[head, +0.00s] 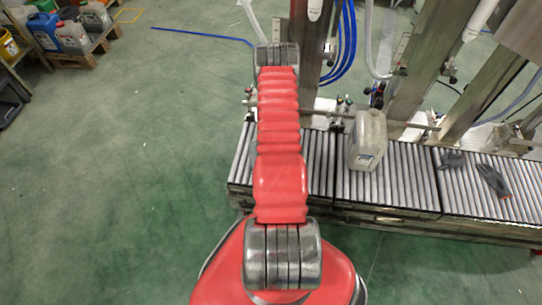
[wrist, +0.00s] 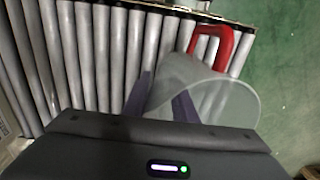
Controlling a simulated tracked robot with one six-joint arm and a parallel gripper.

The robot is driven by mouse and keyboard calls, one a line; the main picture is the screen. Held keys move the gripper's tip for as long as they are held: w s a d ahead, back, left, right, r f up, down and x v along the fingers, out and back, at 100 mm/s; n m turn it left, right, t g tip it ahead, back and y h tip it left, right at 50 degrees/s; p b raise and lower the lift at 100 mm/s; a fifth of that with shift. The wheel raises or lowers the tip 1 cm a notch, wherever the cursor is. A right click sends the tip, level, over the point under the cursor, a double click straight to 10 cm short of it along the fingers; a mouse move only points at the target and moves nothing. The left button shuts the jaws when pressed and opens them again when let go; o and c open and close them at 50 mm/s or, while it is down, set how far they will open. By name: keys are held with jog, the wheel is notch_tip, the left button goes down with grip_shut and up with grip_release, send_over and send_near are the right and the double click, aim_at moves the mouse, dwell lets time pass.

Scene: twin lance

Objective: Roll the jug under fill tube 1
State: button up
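A pale, cloudy jug (head: 368,140) stands upright on the roller conveyor (head: 400,188), right of my red arm in the head view. A white tube (head: 315,9) hangs at the top, and another (head: 481,20) is further right. I see no number to tell which is fill tube 1. My gripper is hidden behind my arm in the head view. In the wrist view the dark fingers of my gripper (wrist: 162,100) are apart over rollers. A grey and clear rounded thing (wrist: 215,95) shows at the fingers; I cannot tell whether they hold it.
Dark gloves (head: 491,180) lie on the right conveyor section. A metal rail (head: 420,126) and steel posts stand behind the jug. Blue hoses (head: 345,45) hang behind my arm. A red loop (wrist: 212,45) is at the conveyor's edge. The green floor at left is mostly clear.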

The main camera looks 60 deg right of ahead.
jog(key=shift+f, duration=0.95)
jog(key=shift+c, duration=0.3)
grip_shut()
